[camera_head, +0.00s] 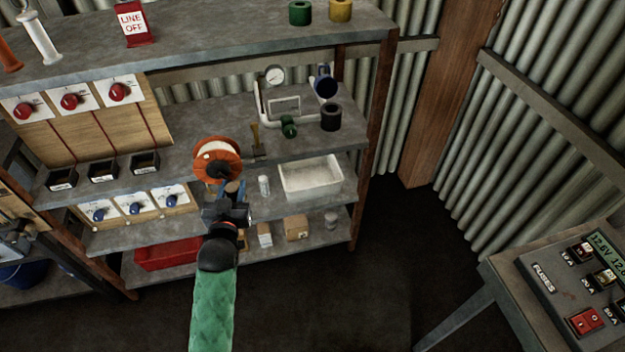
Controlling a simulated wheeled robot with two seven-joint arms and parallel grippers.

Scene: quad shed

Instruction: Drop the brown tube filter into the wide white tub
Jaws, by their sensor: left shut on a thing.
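The wide white tub (310,189) stands on the shelf right of centre, open at the top, and looks empty. My left gripper (232,196) is in front of the shelves, to the left of the tub and apart from it. It is shut on a small brown cylinder, which looks like the brown tube filter (232,187). The gripper and the orange reel behind it crowd the filter, so only a little of it shows. My right gripper is not in view.
An orange reel (217,160) is just beyond my left gripper. A small white bottle (264,186) stands between gripper and tub. A dark tube (331,117) and a pipe frame with a gauge (275,75) are on the shelf above. A fuse panel (585,290) is at right.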

